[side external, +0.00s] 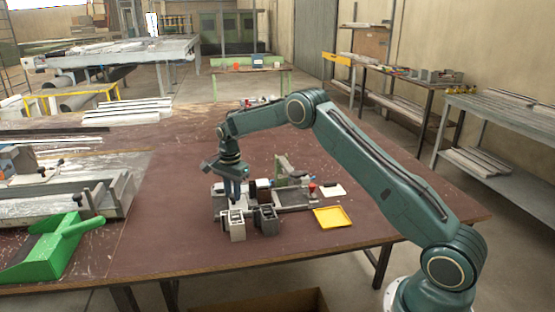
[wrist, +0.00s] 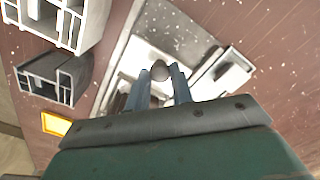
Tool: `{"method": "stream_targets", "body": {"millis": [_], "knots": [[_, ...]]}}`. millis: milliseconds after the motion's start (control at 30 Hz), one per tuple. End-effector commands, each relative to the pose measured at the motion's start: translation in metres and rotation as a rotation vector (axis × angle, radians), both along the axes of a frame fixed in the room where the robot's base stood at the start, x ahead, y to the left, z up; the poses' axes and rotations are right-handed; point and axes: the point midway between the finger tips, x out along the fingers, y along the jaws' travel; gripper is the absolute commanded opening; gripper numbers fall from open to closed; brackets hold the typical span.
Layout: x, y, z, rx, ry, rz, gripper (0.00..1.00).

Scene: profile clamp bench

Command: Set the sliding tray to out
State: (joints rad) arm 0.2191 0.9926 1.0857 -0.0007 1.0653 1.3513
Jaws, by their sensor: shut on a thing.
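My gripper (side external: 235,199) points down at the left end of the grey clamp fixture (side external: 296,199). In the wrist view its two fingers (wrist: 160,76) are shut on a round dark grey knob (wrist: 160,69). The knob stands on a pale flat part, which looks like the sliding tray (wrist: 137,56), within the fixture (wrist: 176,32). The fingers and gripper body hide part of this tray. In the side view the knob is hidden, and I cannot tell how far the tray is out.
A light grey profile (side external: 237,229) and a dark grey profile (side external: 267,222) stand close in front of the fixture. A green dustpan (side external: 45,250) is at far left. The brown table (side external: 170,240) is clear between.

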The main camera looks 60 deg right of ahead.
Motion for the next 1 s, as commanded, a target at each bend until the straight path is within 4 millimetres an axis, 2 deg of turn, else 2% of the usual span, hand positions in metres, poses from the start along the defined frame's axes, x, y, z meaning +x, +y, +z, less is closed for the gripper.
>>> {"method": "stream_targets", "body": {"millis": [300,733,767,833,867,1000], "knots": [[0.027,0.025,0.001,-0.002,-0.008,0.000,0.00],[0.032,0.031,0.001,-0.001,-0.012,0.003,0.00],[0.032,0.032,0.001,-0.001,-0.012,0.004,0.29],[0.032,0.032,0.001,-0.001,-0.010,0.003,0.42],[0.031,0.031,0.001,-0.001,-0.010,0.003,0.45],[0.030,0.030,0.001,-0.001,-0.006,0.001,0.45]]}}
